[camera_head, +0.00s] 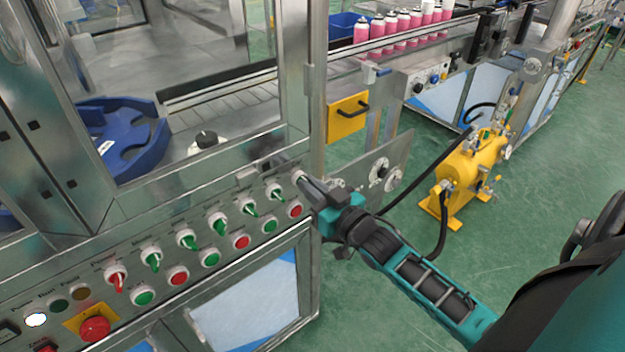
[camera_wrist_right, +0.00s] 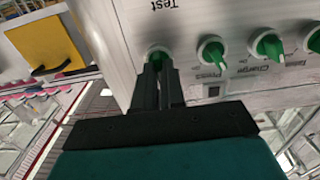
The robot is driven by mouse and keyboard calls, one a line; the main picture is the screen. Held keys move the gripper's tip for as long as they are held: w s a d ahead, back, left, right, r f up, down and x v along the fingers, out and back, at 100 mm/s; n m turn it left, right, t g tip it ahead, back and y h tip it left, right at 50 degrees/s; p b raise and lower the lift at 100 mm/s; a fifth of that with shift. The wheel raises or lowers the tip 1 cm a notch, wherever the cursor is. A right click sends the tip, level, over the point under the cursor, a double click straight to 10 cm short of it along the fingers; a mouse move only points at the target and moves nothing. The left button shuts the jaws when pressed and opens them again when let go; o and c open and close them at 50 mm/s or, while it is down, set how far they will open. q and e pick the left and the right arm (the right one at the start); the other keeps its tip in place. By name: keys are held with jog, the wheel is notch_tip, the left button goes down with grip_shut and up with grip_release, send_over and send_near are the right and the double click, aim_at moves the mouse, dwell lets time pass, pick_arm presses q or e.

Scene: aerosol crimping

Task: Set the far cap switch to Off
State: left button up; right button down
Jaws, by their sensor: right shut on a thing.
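A row of rotary switches with coloured handles and pale round collars runs along the steel panel (camera_head: 75,260). My right gripper (camera_head: 300,180) is at the far end of this row in the head view and hides most of the switch there. In the right wrist view its fingers (camera_wrist_right: 158,85) are shut on the green handle of that end switch (camera_wrist_right: 157,55). The handle is mostly hidden between the fingers, so its setting and its label cannot be read. The neighbouring green switch (camera_wrist_right: 211,51) is clear of the fingers. My left gripper is not in view.
Green and red push buttons sit below the switches, with a red emergency button (camera_head: 95,328) at the near end. A yellow box (camera_head: 347,118) with a black handle stands beyond the panel. A yellow pump unit (camera_head: 470,165) stands on the green floor to the right.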

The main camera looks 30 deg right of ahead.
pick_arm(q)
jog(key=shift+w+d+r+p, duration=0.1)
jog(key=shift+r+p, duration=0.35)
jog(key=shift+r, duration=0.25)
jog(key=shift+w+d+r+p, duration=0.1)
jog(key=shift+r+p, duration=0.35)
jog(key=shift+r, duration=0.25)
pick_arm(e)
jog(key=shift+a+n, duration=0.15)
jog(key=shift+n, duration=2.75)
jog(key=c, duration=1.2)
grip_release()
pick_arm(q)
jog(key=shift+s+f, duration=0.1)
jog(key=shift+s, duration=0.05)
pick_arm(e)
jog(key=shift+s+d, duration=0.2)
jog(key=shift+s, duration=1.95)
jog(key=shift+s+d, duration=0.15)
jog(key=shift+s, duration=2)
jog(key=shift+s+d, duration=0.2)
jog(key=shift+s, duration=1.95)
